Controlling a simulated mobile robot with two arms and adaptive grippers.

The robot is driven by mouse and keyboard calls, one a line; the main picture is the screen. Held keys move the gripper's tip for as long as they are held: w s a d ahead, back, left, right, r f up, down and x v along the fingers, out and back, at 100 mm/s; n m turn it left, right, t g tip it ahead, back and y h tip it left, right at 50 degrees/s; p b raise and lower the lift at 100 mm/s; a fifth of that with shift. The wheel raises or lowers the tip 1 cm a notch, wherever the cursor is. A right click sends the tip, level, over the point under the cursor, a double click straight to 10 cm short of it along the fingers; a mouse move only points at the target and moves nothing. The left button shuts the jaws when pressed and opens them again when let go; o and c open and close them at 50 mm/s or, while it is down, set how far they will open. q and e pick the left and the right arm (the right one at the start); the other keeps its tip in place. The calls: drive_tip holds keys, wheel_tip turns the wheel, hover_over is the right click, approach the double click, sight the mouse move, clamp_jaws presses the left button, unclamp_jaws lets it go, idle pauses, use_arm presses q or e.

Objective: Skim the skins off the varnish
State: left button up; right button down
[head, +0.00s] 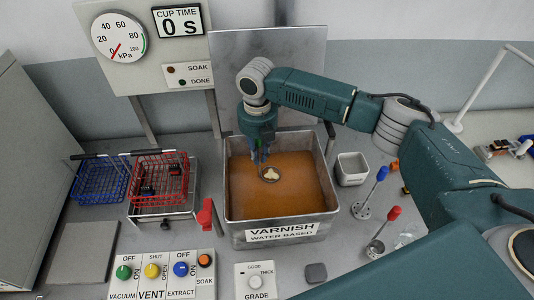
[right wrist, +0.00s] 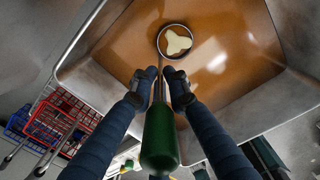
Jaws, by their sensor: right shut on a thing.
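The varnish tank (head: 325,165) is an open metal box holding orange-brown varnish (head: 295,190). My right gripper (head: 261,158) points down over the tank and is shut on a skimmer, whose green handle (right wrist: 160,140) lies between the fingers in the right wrist view. The skimmer's round head (right wrist: 162,45) is at the varnish, away from the walls. A pale three-lobed skin (right wrist: 175,42) shows inside its rim, and also in the head view (head: 271,174). I cannot tell whether the head is on or just above the surface. My left gripper is not in view.
A small white square container (head: 352,168) stands right of the tank. Blue-topped (head: 369,193) and red-topped (head: 382,231) stands are in front of it. Red (head: 160,180) and blue (head: 99,182) wire baskets are at left. Switch panels (head: 162,272) line the front.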

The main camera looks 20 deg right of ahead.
drive_tip(key=shift+s+a+p, duration=0.2)
drive_tip(key=shift+s+p, duration=1.2)
drive_tip(key=shift+s, duration=1.15)
